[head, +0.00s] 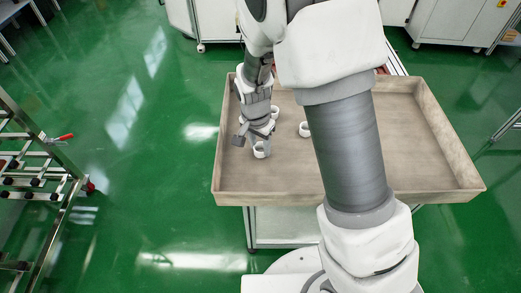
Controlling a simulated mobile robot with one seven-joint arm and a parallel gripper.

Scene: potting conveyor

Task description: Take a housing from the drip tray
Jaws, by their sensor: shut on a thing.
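The drip tray (300,183) is a shallow beige-brown tray with raised walls, on a stand in the middle of the head view. My gripper (261,143) is over its left part, pointing down, shut on a small white round housing (261,151). I cannot tell whether this housing is lifted or still touches the tray floor. Another white housing (304,129) lies on the tray to the right, partly hidden by my arm. A third white housing (275,111) shows just behind my gripper, mostly hidden. My arm covers the middle of the tray.
The tray's right part (425,150) looks empty. A metal rack with a red-handled clamp (58,138) stands at the left. White cabinets (455,22) line the back. The green floor (130,190) between rack and tray is clear.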

